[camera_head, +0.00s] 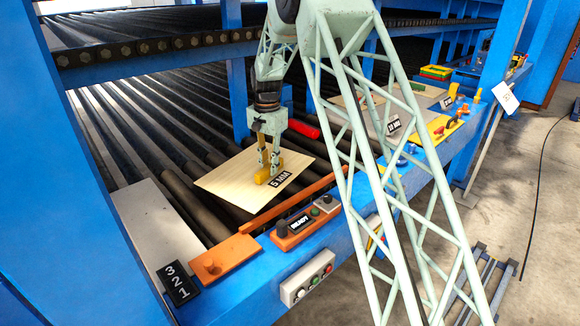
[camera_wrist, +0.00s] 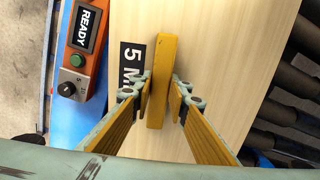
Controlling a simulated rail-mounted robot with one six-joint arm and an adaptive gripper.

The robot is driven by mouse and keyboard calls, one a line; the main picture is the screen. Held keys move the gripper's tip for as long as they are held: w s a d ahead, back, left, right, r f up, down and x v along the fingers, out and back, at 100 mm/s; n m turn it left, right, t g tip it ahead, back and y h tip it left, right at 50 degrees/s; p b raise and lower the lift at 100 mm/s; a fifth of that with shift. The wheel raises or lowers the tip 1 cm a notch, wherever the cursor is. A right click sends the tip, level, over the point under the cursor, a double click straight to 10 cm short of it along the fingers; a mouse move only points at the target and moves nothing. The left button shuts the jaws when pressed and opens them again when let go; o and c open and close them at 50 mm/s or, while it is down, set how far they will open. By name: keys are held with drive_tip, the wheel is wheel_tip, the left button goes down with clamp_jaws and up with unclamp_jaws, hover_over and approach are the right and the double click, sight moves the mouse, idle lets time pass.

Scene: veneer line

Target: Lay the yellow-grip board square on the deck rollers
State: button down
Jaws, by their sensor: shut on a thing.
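The yellow-grip board (camera_head: 240,183) is a pale wood sheet with a yellow grip bar (camera_head: 262,172) and a black "5 MM" label (camera_head: 280,179). In the head view it lies over the dark deck rollers (camera_head: 190,200), its edges angled to them; I cannot tell whether it rests on them or hangs just above. My gripper (camera_head: 269,163) points down and is shut on the yellow grip. In the wrist view the grip (camera_wrist: 160,80) stands between the two fingers (camera_wrist: 162,105), with the board (camera_wrist: 215,60) beneath and rollers (camera_wrist: 285,115) to the right.
An orange rail (camera_head: 285,203) runs along the deck's front edge. A grey plate (camera_head: 150,222) lies at left near a "3 2 1" sign (camera_head: 177,282). A red cylinder (camera_head: 303,129) lies behind the board.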

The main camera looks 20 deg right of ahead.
drive_tip(key=shift+w+f+m+p, duration=0.25)
drive_tip(key=shift+w+f+m, duration=0.15)
drive_tip(key=shift+w, duration=0.3)
drive_tip(key=shift+w+f+m+p, duration=0.3)
drive_tip(key=shift+w+m, duration=0.25)
drive_tip(key=shift+w, duration=0.1)
drive_tip(key=shift+w+f+m+p, duration=0.25)
drive_tip(key=shift+w+f+m, duration=0.15)
drive_tip(key=shift+w, duration=0.3)
drive_tip(key=shift+f, duration=3.05)
drive_tip(key=shift+f, duration=0.15)
drive_tip(key=shift+f, duration=1.75)
drive_tip(key=shift+f+b, duration=0.15)
drive_tip(key=shift+b, duration=0.15)
drive_tip(key=c, duration=2.5)
unclamp_jaws()
